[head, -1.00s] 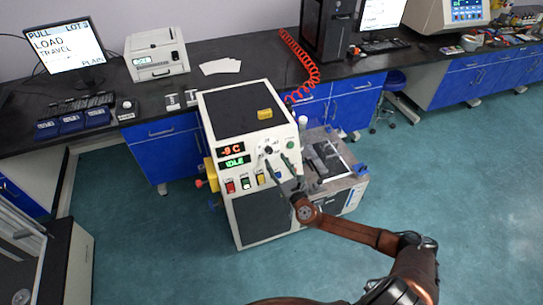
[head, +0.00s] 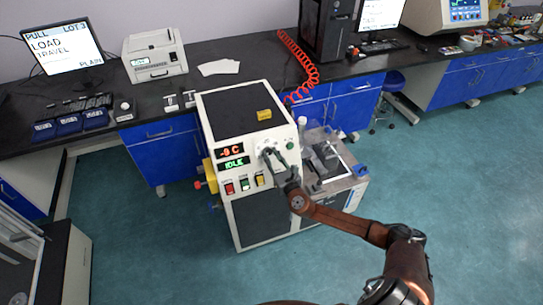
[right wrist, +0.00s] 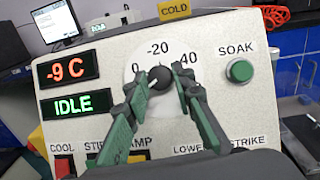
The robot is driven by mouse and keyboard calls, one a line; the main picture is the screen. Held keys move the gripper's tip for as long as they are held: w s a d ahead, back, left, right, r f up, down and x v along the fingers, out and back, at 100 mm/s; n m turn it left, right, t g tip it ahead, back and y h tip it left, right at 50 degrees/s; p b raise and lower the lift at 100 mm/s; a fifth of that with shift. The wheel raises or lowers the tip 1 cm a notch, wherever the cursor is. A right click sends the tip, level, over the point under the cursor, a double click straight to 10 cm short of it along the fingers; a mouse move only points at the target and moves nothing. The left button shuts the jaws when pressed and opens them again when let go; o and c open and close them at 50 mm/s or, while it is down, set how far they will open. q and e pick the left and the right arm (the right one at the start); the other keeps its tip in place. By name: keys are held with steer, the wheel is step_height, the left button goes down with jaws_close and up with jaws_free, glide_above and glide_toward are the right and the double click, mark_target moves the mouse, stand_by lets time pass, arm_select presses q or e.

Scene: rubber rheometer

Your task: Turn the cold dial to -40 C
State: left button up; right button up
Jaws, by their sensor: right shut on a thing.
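The cold dial is a small black knob (right wrist: 161,78) on a round white scale, on the front panel of the white machine (head: 262,222). The scale reads 0 at left, -20 at top and 40 at right, where a minus sign cannot be made out. A pointer mark on the knob cannot be made out. My right gripper (head: 269,154) is at the panel, its two green-padded fingers shut on the knob from both sides in the right wrist view (right wrist: 162,84). The red display (right wrist: 69,69) reads -9 C. My left gripper is not in view.
The green display (right wrist: 76,104) reads IDLE. A green SOAK button (right wrist: 240,71) sits right of the dial. Red, green and yellow switches (head: 244,184) are below left. A yellow COLD block (head: 264,114) sits on the machine's top. A metal fixture (head: 322,158) stands at its right.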

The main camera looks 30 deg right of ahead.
jaws_close()
steer(key=shift+m, duration=0.3)
